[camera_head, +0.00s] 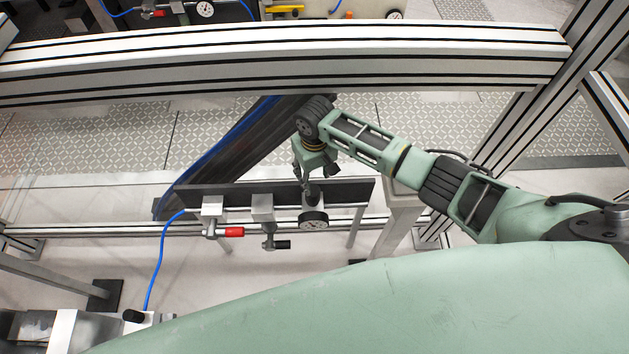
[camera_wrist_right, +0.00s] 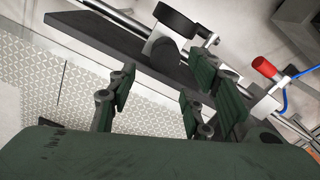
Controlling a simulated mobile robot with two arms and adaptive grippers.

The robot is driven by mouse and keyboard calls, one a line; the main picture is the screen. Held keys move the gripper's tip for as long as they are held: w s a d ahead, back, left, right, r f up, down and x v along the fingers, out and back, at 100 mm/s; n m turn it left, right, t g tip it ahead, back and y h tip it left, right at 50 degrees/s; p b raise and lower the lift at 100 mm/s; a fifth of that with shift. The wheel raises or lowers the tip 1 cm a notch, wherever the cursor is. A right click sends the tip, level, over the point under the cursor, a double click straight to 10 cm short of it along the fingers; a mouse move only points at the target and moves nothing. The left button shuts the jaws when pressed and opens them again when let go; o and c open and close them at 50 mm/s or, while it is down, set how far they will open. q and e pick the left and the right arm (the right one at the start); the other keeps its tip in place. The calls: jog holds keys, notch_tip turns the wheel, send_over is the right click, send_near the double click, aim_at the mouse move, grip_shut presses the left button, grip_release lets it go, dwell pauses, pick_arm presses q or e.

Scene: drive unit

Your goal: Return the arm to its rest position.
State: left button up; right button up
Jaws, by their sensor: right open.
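My right arm (camera_head: 372,142) comes in from the right in the head view and reaches out over a pipe assembly. My right gripper (camera_head: 312,182) hangs down from its wrist, close above and behind the round pressure gauge (camera_head: 313,220). In the right wrist view the right gripper (camera_wrist_right: 160,95) has its green-padded fingers spread apart, with nothing between them. Part of the gauge (camera_wrist_right: 178,22) shows beyond the fingers there. I cannot tell whether a finger touches it. My left gripper does not show.
The pipe assembly carries a valve with a red handle (camera_head: 234,232) and a valve with a black handle (camera_head: 281,244) in front of a dark plate (camera_head: 349,191). A blue hose (camera_head: 159,262) runs down at the left. An aluminium beam (camera_head: 280,62) crosses behind my arm.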

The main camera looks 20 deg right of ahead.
jog(key=shift+r, duration=0.65)
